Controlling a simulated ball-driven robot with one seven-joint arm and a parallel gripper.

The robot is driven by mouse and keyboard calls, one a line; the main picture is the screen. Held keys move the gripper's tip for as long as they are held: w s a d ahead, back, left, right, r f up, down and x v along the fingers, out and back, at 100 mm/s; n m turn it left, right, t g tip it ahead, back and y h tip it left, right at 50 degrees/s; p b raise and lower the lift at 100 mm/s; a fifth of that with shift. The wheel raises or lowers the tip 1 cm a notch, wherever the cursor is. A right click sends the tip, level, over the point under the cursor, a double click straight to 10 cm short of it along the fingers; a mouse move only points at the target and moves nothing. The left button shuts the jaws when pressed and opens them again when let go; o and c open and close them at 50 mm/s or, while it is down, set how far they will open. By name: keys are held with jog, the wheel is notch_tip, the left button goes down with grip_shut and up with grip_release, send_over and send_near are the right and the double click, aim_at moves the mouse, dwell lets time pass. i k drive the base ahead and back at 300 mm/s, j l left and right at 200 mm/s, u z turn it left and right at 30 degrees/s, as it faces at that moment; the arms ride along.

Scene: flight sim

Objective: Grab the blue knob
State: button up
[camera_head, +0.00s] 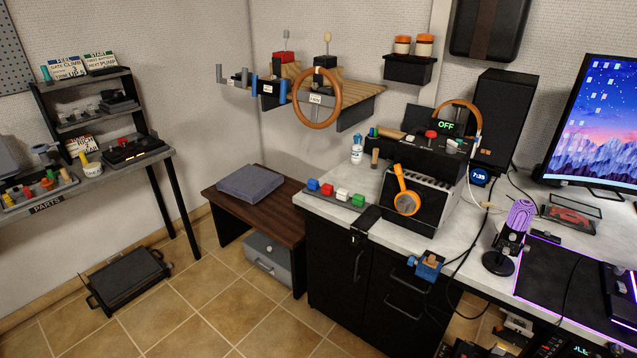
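A small blue knob (313,184) sits at the left end of a dark strip on the left part of the grey-white counter (400,235). To its right on the same strip stand a red knob (327,189), a white knob (343,195) and a green knob (358,200). Other blue parts show too: a blue clamp-like piece (427,267) on the counter's front edge and a small blue piece (373,132) on the black control box. My gripper is not in view, and nothing touches the blue knob.
Right of the strip stands a dark box with an orange handle (406,202). A white bottle (357,153) stands behind. Left and lower is a brown bench (233,212) with a grey cushion (250,184).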

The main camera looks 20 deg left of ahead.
aim_at(313, 184)
jog(key=i+j+u, duration=0.1)
jog(key=u, duration=0.7)
jog(key=i+l, duration=0.05)
